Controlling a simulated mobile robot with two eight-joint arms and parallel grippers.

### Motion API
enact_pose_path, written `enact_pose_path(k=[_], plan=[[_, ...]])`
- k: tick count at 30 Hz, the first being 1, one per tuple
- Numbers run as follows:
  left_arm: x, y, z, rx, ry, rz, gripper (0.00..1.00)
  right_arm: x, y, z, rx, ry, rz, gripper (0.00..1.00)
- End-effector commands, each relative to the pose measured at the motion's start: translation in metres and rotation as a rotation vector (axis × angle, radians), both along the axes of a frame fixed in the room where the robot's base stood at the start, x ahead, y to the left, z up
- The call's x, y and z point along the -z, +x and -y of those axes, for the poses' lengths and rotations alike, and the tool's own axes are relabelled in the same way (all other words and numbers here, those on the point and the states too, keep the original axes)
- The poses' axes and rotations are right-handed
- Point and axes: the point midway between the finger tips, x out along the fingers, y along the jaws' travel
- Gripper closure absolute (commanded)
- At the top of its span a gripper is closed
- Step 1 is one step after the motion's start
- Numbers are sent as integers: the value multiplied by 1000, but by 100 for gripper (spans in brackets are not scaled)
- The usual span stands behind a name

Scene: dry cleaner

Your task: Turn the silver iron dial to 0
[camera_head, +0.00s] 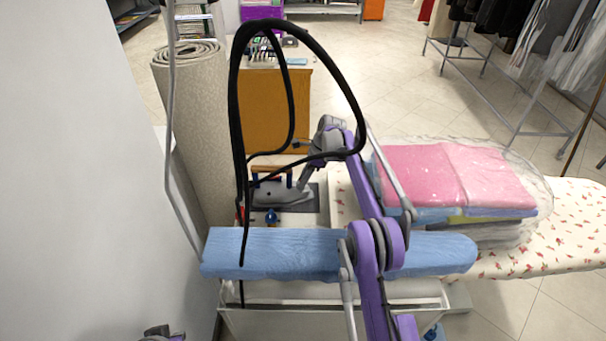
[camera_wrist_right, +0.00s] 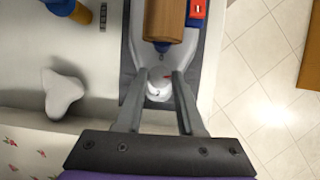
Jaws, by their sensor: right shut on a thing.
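The silver iron (camera_head: 282,193) rests on a grey plate at the left end of the ironing table, beyond the blue roll. It has a wooden handle, which shows in the right wrist view (camera_wrist_right: 165,20). The dial (camera_wrist_right: 159,86) is a small pale round knob with a red mark, just below the handle in that view. My right gripper (camera_wrist_right: 158,77) is shut on the dial, one finger on each side. In the head view my right gripper (camera_head: 303,184) reaches down to the iron; the dial cannot be made out there.
A blue padded roll (camera_head: 280,253) lies across the front. Bagged folded clothes (camera_head: 450,180) lie on the flowered ironing board (camera_head: 570,215) at right. Black hoses (camera_head: 238,130) arch over the iron. A rolled carpet (camera_head: 195,130) stands at left by the wall.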

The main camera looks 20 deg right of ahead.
Motion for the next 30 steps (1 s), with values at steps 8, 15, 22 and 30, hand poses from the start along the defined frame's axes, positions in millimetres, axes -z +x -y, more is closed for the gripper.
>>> enact_pose_path(k=[8,15,22,30], plan=[[-27,15,0,0,0,30,100,-5,4,0,-180,0,5,100],[-34,20,0,0,0,39,100,-2,4,-1,-264,0,5,100],[-36,21,0,0,0,41,100,-1,3,-1,-288,1,3,100],[-35,21,0,0,0,41,100,-1,3,-1,-289,1,2,100]])
